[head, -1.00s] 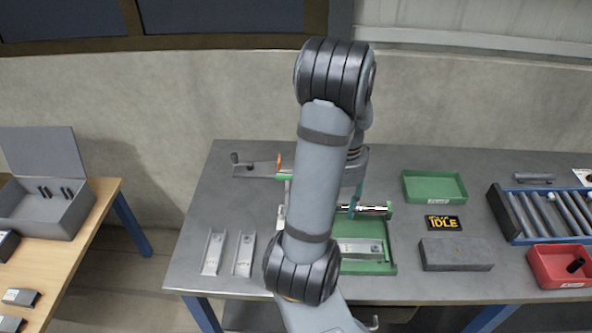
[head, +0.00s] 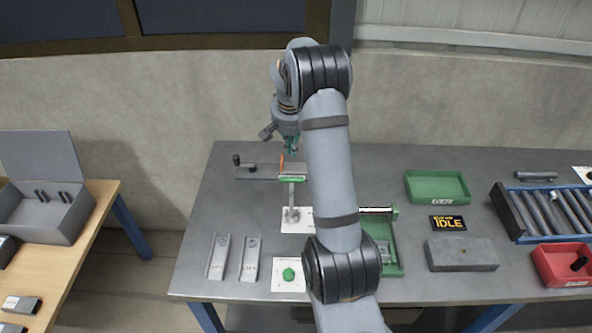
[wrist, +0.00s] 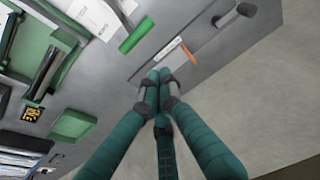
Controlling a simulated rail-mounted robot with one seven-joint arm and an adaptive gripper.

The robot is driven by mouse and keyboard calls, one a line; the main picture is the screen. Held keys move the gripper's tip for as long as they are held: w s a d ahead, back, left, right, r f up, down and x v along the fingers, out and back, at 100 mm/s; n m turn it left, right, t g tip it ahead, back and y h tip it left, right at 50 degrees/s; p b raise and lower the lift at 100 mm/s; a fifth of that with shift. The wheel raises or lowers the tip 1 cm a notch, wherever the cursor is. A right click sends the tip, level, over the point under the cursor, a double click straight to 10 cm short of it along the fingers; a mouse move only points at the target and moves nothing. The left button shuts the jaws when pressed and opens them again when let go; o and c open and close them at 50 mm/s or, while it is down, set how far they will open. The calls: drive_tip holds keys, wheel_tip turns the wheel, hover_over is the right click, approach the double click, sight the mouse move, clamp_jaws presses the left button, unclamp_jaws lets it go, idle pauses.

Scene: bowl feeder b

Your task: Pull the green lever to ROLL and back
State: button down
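The green lever (head: 292,180) is a green bar handle on a grey arm that rises from a white-labelled base plate on the grey table. Its green handle also shows in the wrist view (wrist: 136,35), up and left of my fingertips. My gripper (head: 291,150) is above the table, just behind the green handle in the head view and apart from it. In the wrist view its teal fingers (wrist: 159,74) come together at the tips with nothing between them. An orange pointer (head: 281,162) stands beside a grey rail with a labelled strip (wrist: 168,50).
A display (head: 449,223) reads IDLE. A green tray (head: 437,187), a grey block (head: 462,254), a red bin (head: 563,265) and a roller rack (head: 545,213) stand to the right. A green button (head: 288,274) and two grey brackets (head: 218,257) are in front. My arm hides part of the green fixture (head: 392,262).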

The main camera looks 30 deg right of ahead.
sight(292, 197)
drive_tip(key=shift+d, duration=0.2)
drive_tip(key=shift+f, duration=0.15)
wheel_tip(292, 197, down, 8)
drive_tip(key=p, duration=0.5)
drive_tip(key=shift+s+a, duration=0.35)
drive_tip(key=shift+s, duration=0.1)
drive_tip(key=shift+s+d, duration=0.1)
